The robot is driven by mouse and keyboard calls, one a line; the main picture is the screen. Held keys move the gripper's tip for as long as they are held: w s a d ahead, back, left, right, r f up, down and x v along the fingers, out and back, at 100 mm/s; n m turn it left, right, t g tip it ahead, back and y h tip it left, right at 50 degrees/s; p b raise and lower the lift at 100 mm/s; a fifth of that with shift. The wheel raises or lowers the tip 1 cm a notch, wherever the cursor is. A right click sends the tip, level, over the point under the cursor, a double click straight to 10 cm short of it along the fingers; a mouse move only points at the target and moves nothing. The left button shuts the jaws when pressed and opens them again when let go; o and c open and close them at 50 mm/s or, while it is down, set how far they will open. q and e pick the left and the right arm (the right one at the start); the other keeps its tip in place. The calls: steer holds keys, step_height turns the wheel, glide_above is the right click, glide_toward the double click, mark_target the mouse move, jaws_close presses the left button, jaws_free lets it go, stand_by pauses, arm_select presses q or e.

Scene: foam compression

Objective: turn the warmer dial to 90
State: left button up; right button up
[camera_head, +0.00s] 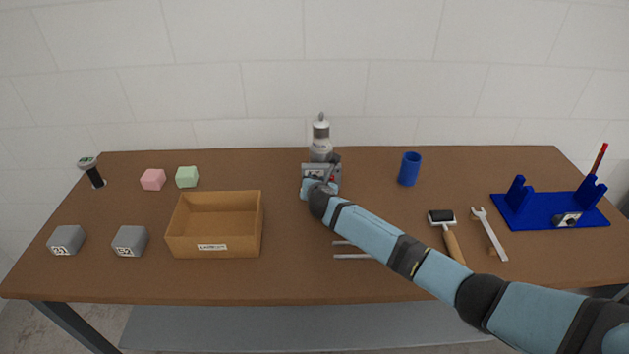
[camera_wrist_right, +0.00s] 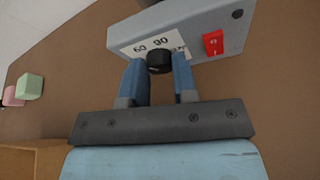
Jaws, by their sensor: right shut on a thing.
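The warmer (camera_head: 334,172) is a grey box at the back middle of the table, with a white and grey bottle (camera_head: 320,142) on top. In the right wrist view the warmer (camera_wrist_right: 205,22) shows a white label (camera_wrist_right: 140,43) reading 60 and 90, with a third mark partly hidden. Its black dial (camera_wrist_right: 160,62) sits below the numbers. My right gripper (camera_wrist_right: 158,68) is shut on the dial, one blue finger on each side. Its arm hides part of the warmer's front in the head view. The dial's pointer cannot be made out. My left gripper is not in view.
A red switch (camera_wrist_right: 213,43) is right of the dial.

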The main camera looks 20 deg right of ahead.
steer(key=shift+d+f+m+t+y+b, duration=0.2)
steer(key=shift+m+t+y+b, duration=0.25)
steer(key=shift+m+y, duration=0.4)
steer(key=shift+f+m+t+y+b, duration=0.15)
steer(key=shift+m+t+y+b, duration=0.15)
steer(key=shift+m+b, duration=0.75)
steer(key=m+b, duration=0.2)
steer(key=m+t+y+b, duration=0.1)
steer(key=b, duration=0.1)
steer(key=shift+s+f+m+y, duration=0.1)
steer(key=shift+m+y, duration=0.15)
steer(key=shift+m, duration=0.15)
steer(key=shift+d+m+t+b, duration=0.1)
steer(key=shift+m+t+b, duration=0.25)
steer(key=shift+b, duration=0.1)
steer(key=shift+m+b, duration=0.25)
steer(key=shift+b, duration=0.05)
steer(key=o, duration=0.9)
